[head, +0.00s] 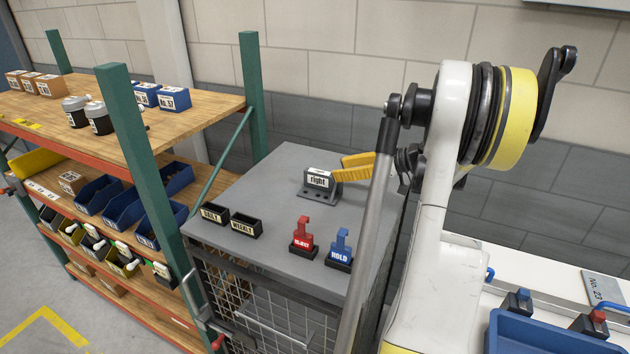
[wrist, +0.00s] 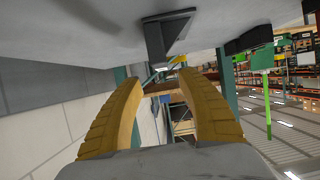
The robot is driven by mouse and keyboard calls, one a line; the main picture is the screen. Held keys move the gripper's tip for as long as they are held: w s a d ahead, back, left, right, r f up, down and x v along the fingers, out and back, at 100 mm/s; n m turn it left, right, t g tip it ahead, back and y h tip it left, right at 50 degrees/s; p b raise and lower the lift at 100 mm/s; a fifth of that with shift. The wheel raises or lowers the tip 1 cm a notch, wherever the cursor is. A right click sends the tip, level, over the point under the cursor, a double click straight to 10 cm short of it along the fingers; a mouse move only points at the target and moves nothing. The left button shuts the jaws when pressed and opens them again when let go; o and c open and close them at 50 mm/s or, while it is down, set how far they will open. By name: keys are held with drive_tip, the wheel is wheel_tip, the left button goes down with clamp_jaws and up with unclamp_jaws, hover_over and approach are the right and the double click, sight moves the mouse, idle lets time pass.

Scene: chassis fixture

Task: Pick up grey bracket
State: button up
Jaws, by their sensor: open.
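The grey bracket (head: 320,181) stands on the grey cabinet top (head: 265,185), towards its back edge. It has a dark flanged base and a white label reading "right". My gripper (head: 342,167) has yellow fingers and is just right of the bracket, spread apart. In the wrist view the fingers (wrist: 162,82) are open with nothing held between them. A dark grey shape that looks like the bracket (wrist: 166,36) is ahead of the fingertips, hanging from the inverted surface. In the head view one finger overlaps the bracket's right side; I cannot tell whether they touch.
A red hook piece (head: 303,238) and a blue hook piece (head: 340,248) stand near the cabinet's front edge. Two black trays (head: 231,219) sit at front left. A wooden shelf rack (head: 180,112) with bins is at left. A wall (head: 320,60) is behind.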

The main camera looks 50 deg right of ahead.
sight(324, 172)
drive_tip(key=shift+w+d+f, duration=0.1)
drive_tip(key=shift+w+f, duration=0.15)
drive_tip(key=shift+w, duration=0.1)
drive_tip(key=b+x, duration=0.1)
drive_tip(key=x, duration=0.7)
drive_tip(key=b+x, duration=0.1)
drive_tip(key=x, duration=0.1)
drive_tip(key=shift+s+a+f, duration=0.1)
drive_tip(key=shift+a+f, duration=0.25)
drive_tip(key=shift+s+r, duration=0.1)
drive_tip(key=shift+s, duration=0.05)
drive_tip(key=shift+c, duration=1.2)
clamp_jaws()
